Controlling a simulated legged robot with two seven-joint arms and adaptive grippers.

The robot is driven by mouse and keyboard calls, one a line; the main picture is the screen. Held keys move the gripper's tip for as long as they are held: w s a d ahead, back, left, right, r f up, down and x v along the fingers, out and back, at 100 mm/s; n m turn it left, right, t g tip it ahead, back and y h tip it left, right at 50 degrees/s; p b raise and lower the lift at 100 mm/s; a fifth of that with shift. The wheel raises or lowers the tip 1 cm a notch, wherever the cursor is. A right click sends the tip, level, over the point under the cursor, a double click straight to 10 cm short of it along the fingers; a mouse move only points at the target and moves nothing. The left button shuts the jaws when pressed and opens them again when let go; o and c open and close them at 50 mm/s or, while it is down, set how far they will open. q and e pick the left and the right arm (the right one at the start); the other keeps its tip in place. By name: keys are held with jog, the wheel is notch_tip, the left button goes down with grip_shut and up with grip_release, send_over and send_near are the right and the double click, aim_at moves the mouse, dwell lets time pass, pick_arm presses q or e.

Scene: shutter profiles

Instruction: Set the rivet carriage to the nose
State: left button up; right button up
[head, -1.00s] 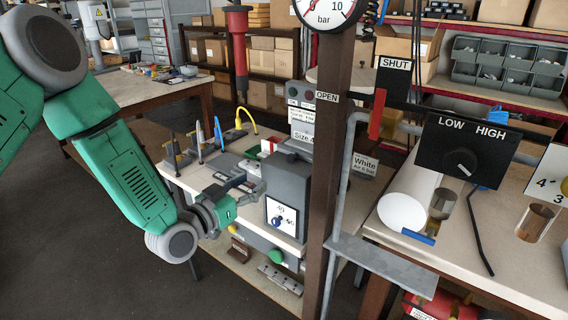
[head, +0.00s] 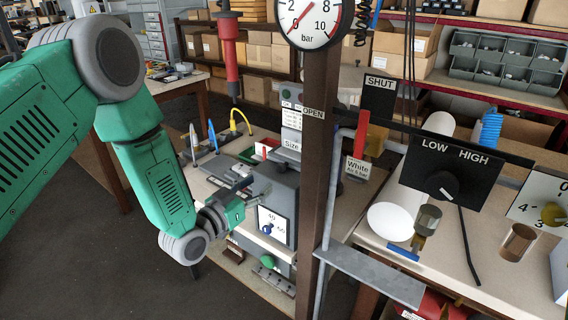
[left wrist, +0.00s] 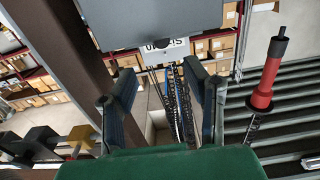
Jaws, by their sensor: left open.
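In the head view a grey bench machine (head: 272,190) stands on the bench, with a white dial plate marked 40 and 60 and a blue knob (head: 267,229) on its front. I cannot tell for certain which part is the rivet carriage or which is the nose. My left gripper (head: 246,190) is at the machine's front left, above the bench edge; it looks apart from the machine, but contact is unclear. In the left wrist view its two fingers (left wrist: 163,95) are spread with nothing gripped between them. My right gripper is not in view.
A brown post (head: 319,150) with a pressure gauge (head: 314,18) stands right of the machine. A red tool (head: 229,50) hangs above the bench. A LOW/HIGH switch panel (head: 450,168) and a red lever (head: 361,133) are at right. Floor at lower left is clear.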

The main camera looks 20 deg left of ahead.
aim_at(278, 168)
pick_arm(q)
jog(key=x, duration=0.6)
jog(key=shift+w+a+f+p, duration=0.1)
jog(key=shift+a+f+p, duration=0.1)
jog(key=shift+a+p, duration=0.25)
jog(key=x, duration=0.3)
jog(key=shift+w+d, duration=0.15)
jog(key=shift+d, duration=0.3)
jog(key=shift+w+d, duration=0.35)
jog(key=shift+d, duration=0.1)
jog(key=shift+a, duration=0.55)
grip_shut()
jog(key=shift+b+x, duration=0.9)
jog(key=shift+x, duration=0.3)
jog(key=shift+d+r, duration=0.1)
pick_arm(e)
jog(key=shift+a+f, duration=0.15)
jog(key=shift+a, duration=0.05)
